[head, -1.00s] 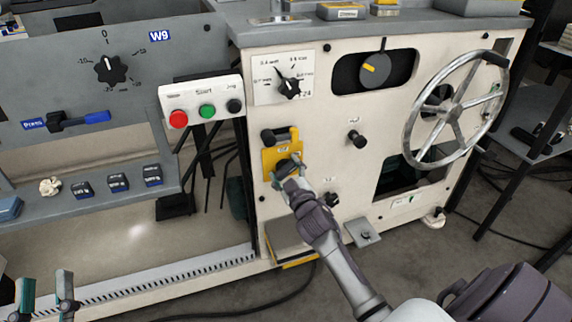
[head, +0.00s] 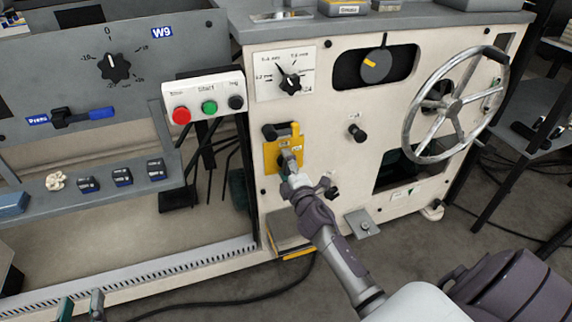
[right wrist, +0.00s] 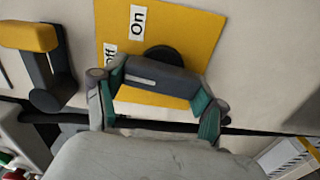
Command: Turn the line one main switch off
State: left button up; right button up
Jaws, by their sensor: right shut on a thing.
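The main switch is a dark rotary handle (right wrist: 165,80) on a yellow plate (right wrist: 180,35) with On and Off labels. The plate also shows in the head view (head: 270,158) on the cream machine front. My right gripper (right wrist: 155,108) is shut on the handle, one finger at each end. The handle lies nearly level in the wrist view, its white mark at the left end, close to the Off label. In the head view my right gripper (head: 287,163) hides most of the handle. My left gripper (head: 81,308) is open and empty at the bottom left edge.
A black-and-yellow part (right wrist: 32,65) stands beside the plate. A button box (head: 205,103), a pointer dial (head: 290,83) and a large handwheel (head: 455,105) are nearby. Black knobs (head: 357,132) stick out to the right. Floor shows at lower right.

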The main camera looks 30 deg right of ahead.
jog(key=shift+f+n, duration=0.1)
jog(key=shift+n, duration=0.7)
jog(key=o, duration=1.1)
jog(key=shift+o, duration=0.2)
jog(key=shift+s, duration=0.1)
jog(key=v, duration=1.2)
